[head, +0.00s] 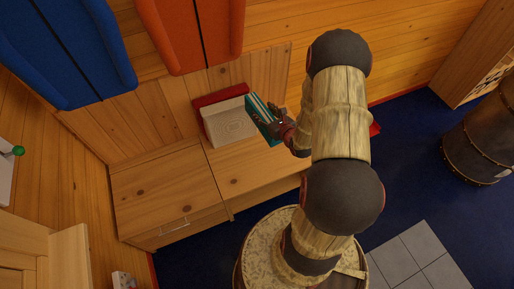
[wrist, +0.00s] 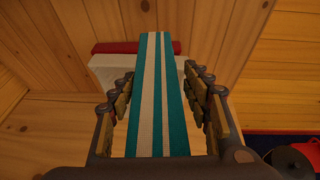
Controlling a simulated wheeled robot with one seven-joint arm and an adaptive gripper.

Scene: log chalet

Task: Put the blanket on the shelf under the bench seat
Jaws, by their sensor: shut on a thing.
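My gripper (head: 284,124) is shut on the blanket (head: 261,117), a folded piece with teal and white stripes. In the wrist view the blanket (wrist: 160,110) stands lengthwise between the two fingers of my gripper (wrist: 159,76). The blanket is above the wooden bench, close to a pale cushion-like block. The bench seat (head: 165,188) runs along the plank wall, left of and partly behind my arm. The shelf under the seat cannot be made out from this high angle.
A pale block (head: 229,121) and a red item (head: 219,96) rest against the wall on the bench. A barrel (head: 478,140) stands at right. The bench's left part is clear.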

